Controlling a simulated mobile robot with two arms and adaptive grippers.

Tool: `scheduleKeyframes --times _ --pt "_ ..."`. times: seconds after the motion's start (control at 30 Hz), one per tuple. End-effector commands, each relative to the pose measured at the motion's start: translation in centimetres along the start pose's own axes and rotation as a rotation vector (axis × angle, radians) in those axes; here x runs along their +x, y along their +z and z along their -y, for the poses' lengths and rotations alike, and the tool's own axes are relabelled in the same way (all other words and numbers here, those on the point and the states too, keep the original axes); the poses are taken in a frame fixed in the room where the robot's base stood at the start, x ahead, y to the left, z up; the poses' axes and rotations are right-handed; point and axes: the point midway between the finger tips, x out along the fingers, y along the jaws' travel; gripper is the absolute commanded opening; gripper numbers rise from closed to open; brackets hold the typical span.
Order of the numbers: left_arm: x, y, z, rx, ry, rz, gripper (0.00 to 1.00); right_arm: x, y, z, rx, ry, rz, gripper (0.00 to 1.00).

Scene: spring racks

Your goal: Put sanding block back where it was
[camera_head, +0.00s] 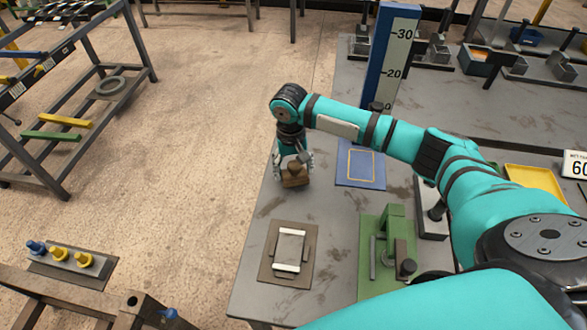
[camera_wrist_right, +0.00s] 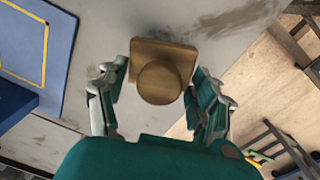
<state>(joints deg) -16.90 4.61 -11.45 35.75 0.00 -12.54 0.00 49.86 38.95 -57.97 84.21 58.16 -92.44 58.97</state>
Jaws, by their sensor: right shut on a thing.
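The sanding block (camera_head: 296,173) is a brown wooden block with a round knob on top. My right gripper (camera_head: 293,165) is shut on it, near the left edge of the grey table. In the right wrist view the block (camera_wrist_right: 150,52) sits between the two fingers of the gripper (camera_wrist_right: 158,75), with the knob facing the camera. I cannot tell how high the block is above the table. A blue mat (camera_head: 372,180) with a yellow rectangle outline lies to the right of the block, and the visible part is empty. My left gripper is not in view.
A brown board (camera_head: 268,272) with a grey-white piece lies at the table's front left, beside a green fixture (camera_head: 370,285). A tall blue scale post (camera_head: 378,70) stands behind my right forearm. A yellow tray (camera_head: 535,180) is at the right. Bare table surrounds the block's right side.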

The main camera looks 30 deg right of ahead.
Motion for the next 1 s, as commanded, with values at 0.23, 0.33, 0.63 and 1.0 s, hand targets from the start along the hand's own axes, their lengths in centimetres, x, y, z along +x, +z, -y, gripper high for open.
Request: scheduleKeyframes --times 0.23,0.33,0.63,1.0 --pt "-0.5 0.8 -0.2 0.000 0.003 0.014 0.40 1.5 -0.1 0.1 0.001 -0.002 -0.004 0.26" --pt "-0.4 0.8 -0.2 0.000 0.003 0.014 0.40 1.5 -0.1 0.1 0.001 -0.002 -0.003 0.26" --pt "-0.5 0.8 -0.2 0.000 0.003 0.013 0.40 1.8 0.0 0.1 0.002 -0.001 -0.002 0.82" --pt "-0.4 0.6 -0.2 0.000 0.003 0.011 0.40 1.6 -0.1 0.1 0.001 -0.002 -0.004 0.90"
